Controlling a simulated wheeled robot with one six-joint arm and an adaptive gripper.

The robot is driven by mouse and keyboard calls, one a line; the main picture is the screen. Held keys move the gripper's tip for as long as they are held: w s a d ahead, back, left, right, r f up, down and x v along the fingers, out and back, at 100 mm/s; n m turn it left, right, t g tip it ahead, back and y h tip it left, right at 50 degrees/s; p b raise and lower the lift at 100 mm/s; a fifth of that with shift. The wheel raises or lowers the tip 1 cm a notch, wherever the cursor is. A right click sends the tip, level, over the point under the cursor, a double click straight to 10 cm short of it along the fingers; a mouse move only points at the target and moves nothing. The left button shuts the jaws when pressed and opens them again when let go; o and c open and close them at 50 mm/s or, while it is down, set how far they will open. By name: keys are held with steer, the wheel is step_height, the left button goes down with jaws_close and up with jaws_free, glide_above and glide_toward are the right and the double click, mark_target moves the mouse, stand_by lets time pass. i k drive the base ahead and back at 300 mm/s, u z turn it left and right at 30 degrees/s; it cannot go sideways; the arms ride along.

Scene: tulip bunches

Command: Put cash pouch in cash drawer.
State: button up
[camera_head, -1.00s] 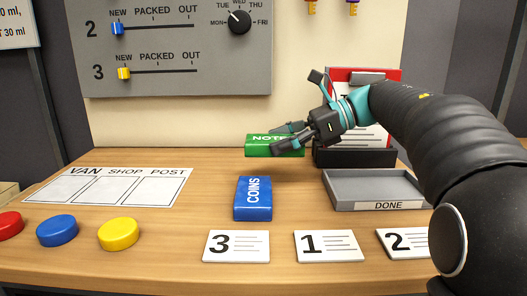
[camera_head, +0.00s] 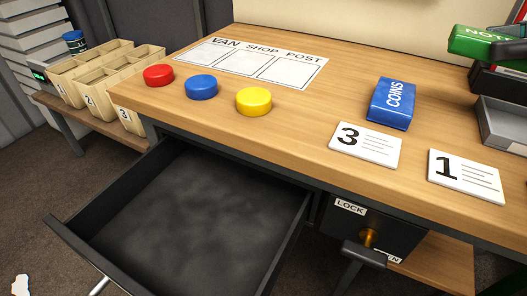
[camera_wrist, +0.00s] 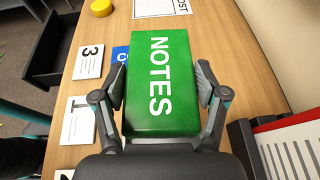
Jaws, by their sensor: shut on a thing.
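The green pouch marked NOTES (camera_wrist: 160,105) is held between the two fingers of my gripper (camera_wrist: 162,78) in the wrist view. In the head view the pouch (camera_head: 480,42) is raised at the right edge, and only part of my gripper (camera_head: 513,47) shows. The blue pouch marked COINS (camera_head: 391,103) lies on the table, partly hidden under the green one in the wrist view. An empty dark drawer (camera_head: 190,215) stands pulled out below the table's front edge. It also shows at the upper left of the wrist view (camera_wrist: 50,48).
Red (camera_head: 158,75), blue (camera_head: 201,87) and yellow (camera_head: 254,101) discs line the table (camera_head: 330,115). Cards 3 (camera_head: 365,145) and 1 (camera_head: 466,175) lie in front. A lock box (camera_head: 370,232) hangs right of the drawer. A grey tray (camera_head: 503,122) stands right.

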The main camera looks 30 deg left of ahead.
mark_target(180, 209)
steer(key=k, duration=1.1)
steer(key=u, duration=1.25)
